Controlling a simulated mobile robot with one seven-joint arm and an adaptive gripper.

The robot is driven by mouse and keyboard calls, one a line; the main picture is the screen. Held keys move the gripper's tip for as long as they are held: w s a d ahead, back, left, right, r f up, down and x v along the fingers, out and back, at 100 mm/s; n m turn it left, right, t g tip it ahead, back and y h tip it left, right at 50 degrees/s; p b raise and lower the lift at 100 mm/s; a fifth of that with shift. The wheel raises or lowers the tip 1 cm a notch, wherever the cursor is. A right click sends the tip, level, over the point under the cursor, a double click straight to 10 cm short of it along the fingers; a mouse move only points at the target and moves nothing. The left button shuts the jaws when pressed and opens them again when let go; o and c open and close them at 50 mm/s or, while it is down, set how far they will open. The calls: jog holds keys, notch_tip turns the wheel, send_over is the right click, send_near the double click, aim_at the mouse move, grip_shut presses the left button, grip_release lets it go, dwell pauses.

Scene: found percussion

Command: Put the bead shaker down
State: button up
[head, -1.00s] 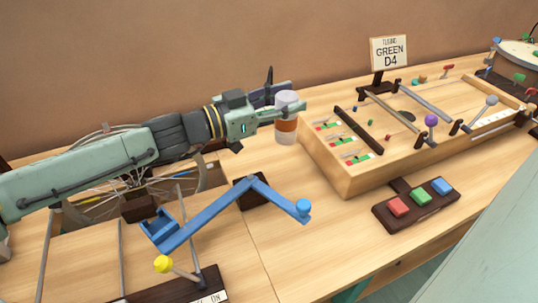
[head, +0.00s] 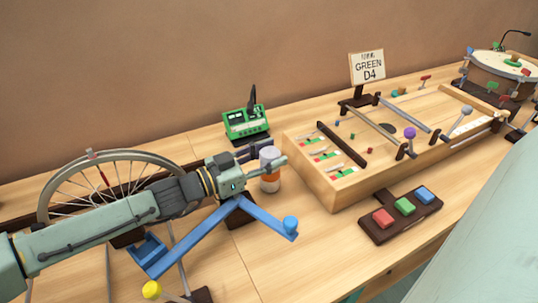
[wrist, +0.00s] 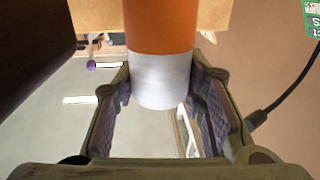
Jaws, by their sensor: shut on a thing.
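The bead shaker (head: 269,182) is a small upright cylinder with a clear or white top, an orange band and a white end. My gripper (head: 270,163) is shut on its upper part in the head view. Its lower end is at or just above the wooden table, left of the wooden string box; I cannot tell if it touches. In the wrist view the shaker (wrist: 160,40) sits between the two fingers of my gripper (wrist: 165,90).
A blue angled arm (head: 262,215) lies just in front of the shaker. A green meter (head: 246,122) stands behind. The string box (head: 345,190) is close on the right, with a colored button pedal (head: 400,215) in front. A spoked wheel (head: 60,190) stands left.

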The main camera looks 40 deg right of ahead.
jog(key=shift+f, duration=0.25)
jog(key=o, duration=1.2)
jog(key=shift+r, duration=0.1)
